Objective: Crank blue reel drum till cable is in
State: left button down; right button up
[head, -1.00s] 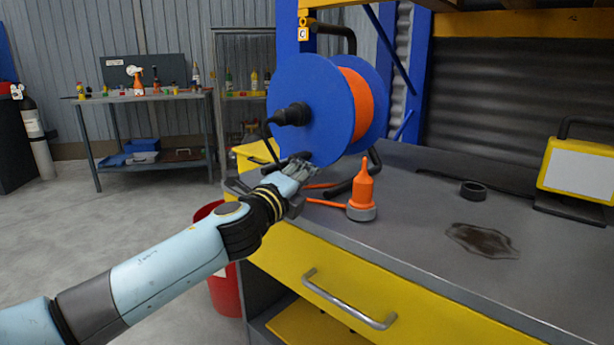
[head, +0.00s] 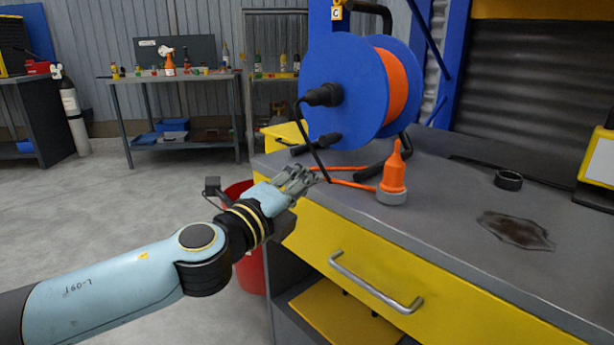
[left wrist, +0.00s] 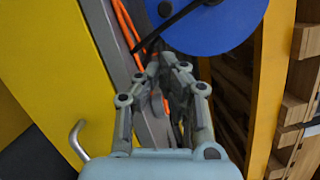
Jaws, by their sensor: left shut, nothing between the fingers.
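The blue reel drum (head: 352,85) stands on the bench, with orange cable (head: 393,88) wound on it. Its black crank handle (head: 317,144) sits low on the drum's near face. A loose orange cable length (head: 350,184) lies on the bench top and ends in an orange plug (head: 394,172) with a grey base. My left gripper (head: 306,179) is shut and empty, at the bench's front edge below the crank handle and apart from it. In the left wrist view the gripper (left wrist: 168,62) points toward the blue drum (left wrist: 220,25). My right gripper is out of view.
The grey bench top (head: 440,200) holds a black ring (head: 508,180) and a dark stain (head: 516,230). A yellow drawer with a metal handle (head: 375,285) fronts it. A red bin (head: 250,270) stands beside the bench. Open floor lies to the left.

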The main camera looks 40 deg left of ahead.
pick_arm(q)
jog(key=shift+n, duration=0.3)
jog(key=w, duration=0.3)
jog(key=w+d, duration=0.1)
jog(key=w, duration=0.3)
jog(key=w+r, duration=0.1)
jog(key=w, duration=0.2)
jog(key=shift+w+d+p, duration=0.15)
jog(key=shift+d+p, duration=0.15)
jog(key=shift+d, duration=0.1)
jog(key=shift+a+r, duration=0.1)
jog(key=shift+a, duration=1.15)
jog(key=shift+a+r, duration=0.1)
jog(key=shift+a, duration=0.45)
jog(key=shift+r, duration=0.1)
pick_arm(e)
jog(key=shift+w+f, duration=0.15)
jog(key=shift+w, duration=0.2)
pick_arm(q)
jog(key=shift+b, duration=0.3)
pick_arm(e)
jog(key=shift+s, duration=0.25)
